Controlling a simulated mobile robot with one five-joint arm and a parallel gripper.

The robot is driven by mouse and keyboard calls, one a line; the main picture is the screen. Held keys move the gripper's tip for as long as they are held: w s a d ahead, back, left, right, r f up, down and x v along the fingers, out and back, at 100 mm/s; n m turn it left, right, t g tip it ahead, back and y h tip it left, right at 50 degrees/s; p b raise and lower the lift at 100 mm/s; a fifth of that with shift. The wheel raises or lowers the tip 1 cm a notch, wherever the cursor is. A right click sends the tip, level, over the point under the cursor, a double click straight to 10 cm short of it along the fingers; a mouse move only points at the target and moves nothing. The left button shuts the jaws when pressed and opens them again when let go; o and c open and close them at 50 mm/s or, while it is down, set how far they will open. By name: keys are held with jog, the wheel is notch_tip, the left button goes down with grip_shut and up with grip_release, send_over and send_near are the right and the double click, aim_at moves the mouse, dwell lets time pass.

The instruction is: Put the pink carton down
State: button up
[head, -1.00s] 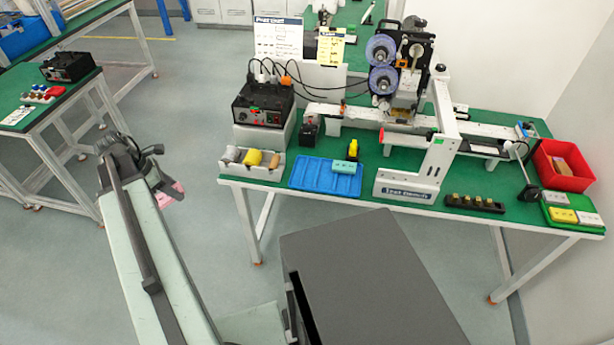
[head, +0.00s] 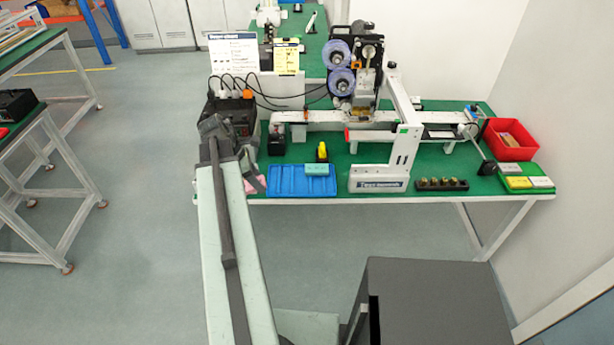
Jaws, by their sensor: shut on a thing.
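My gripper (head: 250,172) is at the front left edge of the green-topped table (head: 335,201), mostly hidden behind my arm. It is shut on the pink carton (head: 250,186), of which only small parts show. The carton appears just left of the blue tray (head: 285,182). I cannot tell whether it touches the tabletop or is held above it. A teal carton (head: 317,170) lies at the tray's right end.
A black device with cables (head: 228,108) stands behind my gripper. A white coder frame (head: 400,160) stands right of the tray. A black holder with several brass pieces (head: 441,184), a red bin (head: 510,140) and a green tray (head: 525,190) are further right.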

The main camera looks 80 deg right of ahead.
jog(key=s+a+f+m+t+y+b, duration=0.1)
jog(key=s+a+f+b, duration=0.15)
jog(key=s, duration=0.45)
jog(key=s+a+f+m+t+b, duration=0.1)
jog(key=s+a+f+m+t, duration=0.15)
jog(key=s, duration=0.45)
jog(key=b, duration=0.2)
send_over(301, 186)
jog(key=shift+w+a+f+n+g, duration=0.15)
jog(key=shift+a+f+n+g, duration=0.1)
jog(key=shift+f, duration=0.15)
jog(key=shift+w+a+f+n+g, duration=0.1)
jog(key=shift+w+a+f+g, duration=0.1)
jog(key=shift+f, duration=0.2)
jog(key=f+b, duration=0.3)
jog(key=f, duration=0.1)
jog(key=shift+d+b, duration=0.35)
jog(key=o, duration=1.1)
jog(key=shift+o, duration=0.2)
jog(key=shift+r, duration=0.2)
notch_tip(301, 186, up, 12)
jog(key=w+p, duration=0.2)
jog(key=p, duration=1)
jog(key=shift+a, duration=0.1)
